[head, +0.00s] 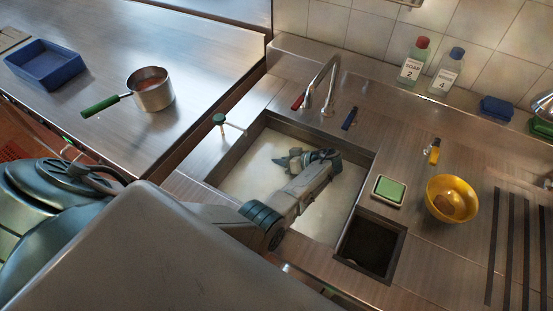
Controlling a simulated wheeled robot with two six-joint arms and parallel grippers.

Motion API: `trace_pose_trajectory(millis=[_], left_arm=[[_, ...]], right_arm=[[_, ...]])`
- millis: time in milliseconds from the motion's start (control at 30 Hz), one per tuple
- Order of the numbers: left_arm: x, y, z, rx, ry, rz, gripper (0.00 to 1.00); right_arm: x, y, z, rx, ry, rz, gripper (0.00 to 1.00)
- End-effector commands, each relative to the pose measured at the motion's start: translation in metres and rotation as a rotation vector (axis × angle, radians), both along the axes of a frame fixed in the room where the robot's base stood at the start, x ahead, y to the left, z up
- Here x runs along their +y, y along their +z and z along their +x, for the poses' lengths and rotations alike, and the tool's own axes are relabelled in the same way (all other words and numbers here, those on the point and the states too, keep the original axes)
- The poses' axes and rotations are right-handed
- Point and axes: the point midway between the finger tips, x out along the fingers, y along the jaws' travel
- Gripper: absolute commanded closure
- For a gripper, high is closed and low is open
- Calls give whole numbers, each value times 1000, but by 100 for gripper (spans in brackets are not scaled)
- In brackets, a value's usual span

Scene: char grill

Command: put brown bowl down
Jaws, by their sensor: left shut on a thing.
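My left arm reaches over the sink (240,178), and its gripper (312,158) is inside the sink outline, near its back right part. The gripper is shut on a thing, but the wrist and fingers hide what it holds. I cannot make out a brown bowl anywhere in the head view. A yellow bowl (438,189) with a brownish thing in it stands on the counter, right of the sink and apart from my gripper. My right gripper is not in view.
A faucet (327,92) stands behind the sink. A green sponge (389,190) and a dark square opening (370,246) lie at its right. Soap bottles (413,62) stand at the back. A pan (152,90) and a blue tray (45,64) are on the left counter.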

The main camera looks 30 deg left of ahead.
Motion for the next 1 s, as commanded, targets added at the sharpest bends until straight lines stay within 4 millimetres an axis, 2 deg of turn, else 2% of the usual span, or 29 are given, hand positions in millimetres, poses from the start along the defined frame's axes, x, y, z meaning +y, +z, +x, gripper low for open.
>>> trace_pose_trajectory(millis=[33, 67, 167, 533, 600, 800, 1000], left_arm=[[0, -3, 0, 0, 0, 1, 100], [0, -2, 0, 0, 0, 0, 87], [0, -2, 0, 1, 0, 0, 68], [0, 4, 0, 0, 0, 0, 68], [-10, 1, 3, -2, -1, -1, 68], [-43, 14, 11, -3, -2, -2, 68], [-64, 24, 16, 0, -1, 0, 68]], right_arm=[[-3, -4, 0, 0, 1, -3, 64], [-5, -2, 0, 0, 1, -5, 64], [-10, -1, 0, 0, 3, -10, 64], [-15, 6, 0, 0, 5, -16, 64], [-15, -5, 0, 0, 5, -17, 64], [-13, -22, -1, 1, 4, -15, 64], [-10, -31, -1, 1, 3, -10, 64]])
